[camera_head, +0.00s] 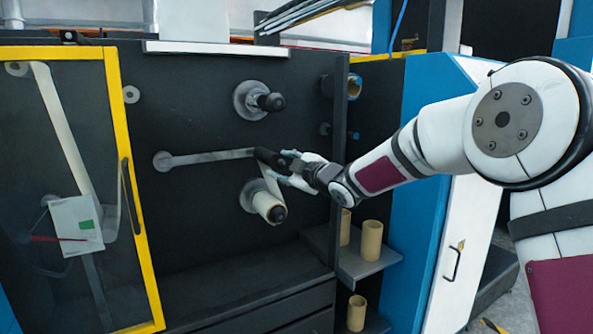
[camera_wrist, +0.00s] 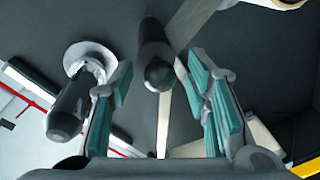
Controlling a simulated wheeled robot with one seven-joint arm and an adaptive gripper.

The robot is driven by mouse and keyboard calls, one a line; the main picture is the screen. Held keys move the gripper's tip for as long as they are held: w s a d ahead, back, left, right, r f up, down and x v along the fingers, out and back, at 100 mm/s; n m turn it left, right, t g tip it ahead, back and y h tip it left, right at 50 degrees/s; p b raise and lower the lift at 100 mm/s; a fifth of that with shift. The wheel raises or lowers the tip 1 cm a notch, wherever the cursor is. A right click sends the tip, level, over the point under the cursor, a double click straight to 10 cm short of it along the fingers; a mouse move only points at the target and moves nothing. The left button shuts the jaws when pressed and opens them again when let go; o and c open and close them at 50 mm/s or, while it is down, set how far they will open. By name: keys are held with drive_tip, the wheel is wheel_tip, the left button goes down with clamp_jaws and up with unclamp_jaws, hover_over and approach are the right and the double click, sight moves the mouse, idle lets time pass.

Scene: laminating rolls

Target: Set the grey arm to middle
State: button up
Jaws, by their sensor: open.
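The grey arm (camera_head: 205,158) is a flat light bar on the dark machine panel. It runs nearly level from a round pivot at its left end to a black roller (camera_head: 268,157) at its right end. My gripper (camera_head: 285,170) is at that roller end. In the wrist view, my gripper (camera_wrist: 157,78) is open, with the black roller (camera_wrist: 155,58) end-on between its teal-padded fingers. I cannot tell whether either finger touches it. The grey arm (camera_wrist: 163,125) shows there as a thin pale strip below the roller.
The upper spindle (camera_head: 262,102) is above the grey arm, and a lower roll (camera_head: 264,203) is below; pale web runs from the roller towards it. A yellow-framed door (camera_head: 122,130) stands at left. Cardboard cores (camera_head: 371,240) stand on a shelf (camera_head: 350,266) at right.

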drive_tip(key=v, duration=1)
drive_tip(key=shift+s+d, duration=0.2)
drive_tip(key=s+d+f+m+g+h, duration=0.3)
drive_tip(key=s+d+m+h, duration=0.9)
drive_tip(key=s+d, duration=0.7)
drive_tip(key=s+d+f+m+g, duration=0.1)
drive_tip(key=s+f+m+g, duration=0.15)
drive_tip(key=s, duration=0.85)
drive_tip(key=s+d+f+m+g, duration=0.1)
drive_tip(key=s+f+m+g, duration=0.2)
drive_tip(key=s, duration=0.8)
drive_tip(key=s+f+m+g, duration=0.2)
drive_tip(key=s+g, duration=0.2)
drive_tip(key=s, duration=0.7)
wheel_tip(320, 180, up, 28)
drive_tip(key=t+p, duration=0.3)
drive_tip(key=p, duration=2.4)
drive_tip(key=shift+s+d+y, duration=0.3)
drive_tip(key=shift+d, duration=0.15)
